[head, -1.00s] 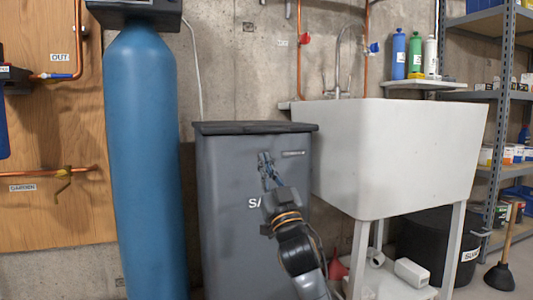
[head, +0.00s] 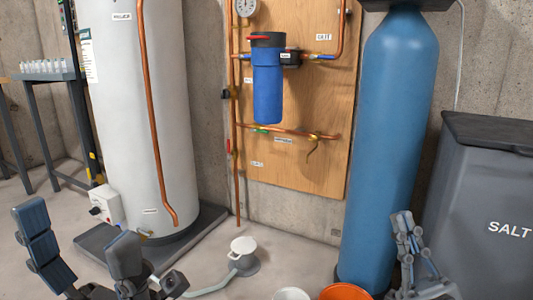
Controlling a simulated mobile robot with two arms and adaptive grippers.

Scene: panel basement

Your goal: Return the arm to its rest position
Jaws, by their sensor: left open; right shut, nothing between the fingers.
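My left gripper (head: 77,230) is at the lower left of the head view. Its two dark fingers stand wide apart with nothing between them. My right gripper (head: 404,228) is at the lower right, pointing up, with its fingers together and nothing in them. In the picture it overlaps the lower part of the blue tank (head: 392,130) and lies left of the grey salt bin (head: 490,190). Most of both arms is out of view below.
A white water heater (head: 130,100) stands on a dark base at left. A blue filter (head: 267,85) and copper pipes hang on a wooden panel (head: 305,165). A white bucket (head: 291,294), an orange bucket (head: 346,292) and a small white-topped pump (head: 243,255) are low in the middle.

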